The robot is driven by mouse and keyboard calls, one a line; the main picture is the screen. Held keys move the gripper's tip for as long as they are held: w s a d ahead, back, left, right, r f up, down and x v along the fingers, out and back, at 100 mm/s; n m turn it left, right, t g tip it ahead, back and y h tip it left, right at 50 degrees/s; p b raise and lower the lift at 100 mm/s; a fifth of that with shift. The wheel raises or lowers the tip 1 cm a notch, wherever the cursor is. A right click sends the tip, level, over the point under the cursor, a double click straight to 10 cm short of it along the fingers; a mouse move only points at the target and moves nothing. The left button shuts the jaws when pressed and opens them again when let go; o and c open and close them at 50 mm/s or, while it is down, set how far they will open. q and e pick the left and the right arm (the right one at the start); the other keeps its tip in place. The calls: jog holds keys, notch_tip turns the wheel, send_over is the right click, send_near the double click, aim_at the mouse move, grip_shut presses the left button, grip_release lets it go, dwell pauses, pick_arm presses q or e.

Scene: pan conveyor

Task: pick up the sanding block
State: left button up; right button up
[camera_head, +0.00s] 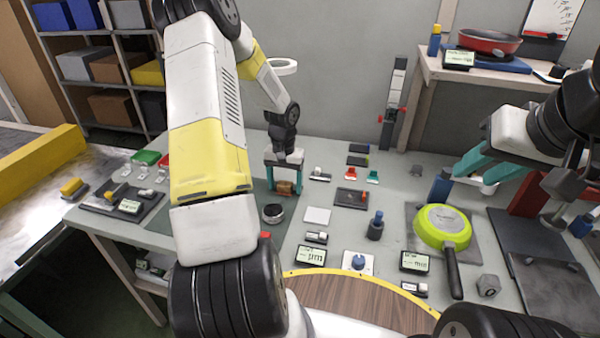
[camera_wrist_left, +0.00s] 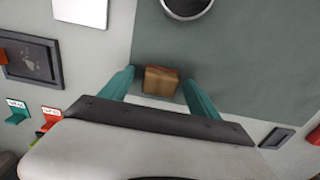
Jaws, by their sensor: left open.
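The sanding block appears to be the small brown block (camera_head: 285,187) on the green-grey mat on the table. In the left wrist view the brown block (camera_wrist_left: 160,80) lies between the two teal fingertips. My left gripper (camera_head: 284,178) is open and points down at it, with a finger on each side. Small gaps show between block and fingers in the wrist view. My right gripper (camera_head: 474,168) hangs at the right of the table, its teal fingers partly visible; its opening is unclear.
A round dark-rimmed container (camera_head: 273,213) stands close in front of the block. A white square plate (camera_head: 317,215) and a dark tray (camera_head: 351,198) lie to the right. A green pan (camera_head: 442,227) sits further right. Shelves (camera_head: 102,60) stand at the back left.

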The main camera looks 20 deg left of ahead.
aim_at(285, 182)
pick_arm(q)
grip_shut()
dwell(0.3)
jog(key=shift+r, duration=0.1)
jog(key=shift+r, duration=0.55)
notch_tip(285, 182, up, 2)
jog(key=shift+r, duration=0.1)
jog(key=s+d, duration=0.2)
jog(key=s, duration=0.2)
jog(key=s+d+r, duration=0.1)
jog(key=s+d, duration=0.1)
jog(key=s, duration=0.3)
jog(key=s+d, duration=0.3)
jog(key=s, duration=0.2)
jog(key=shift+s+r, duration=0.25)
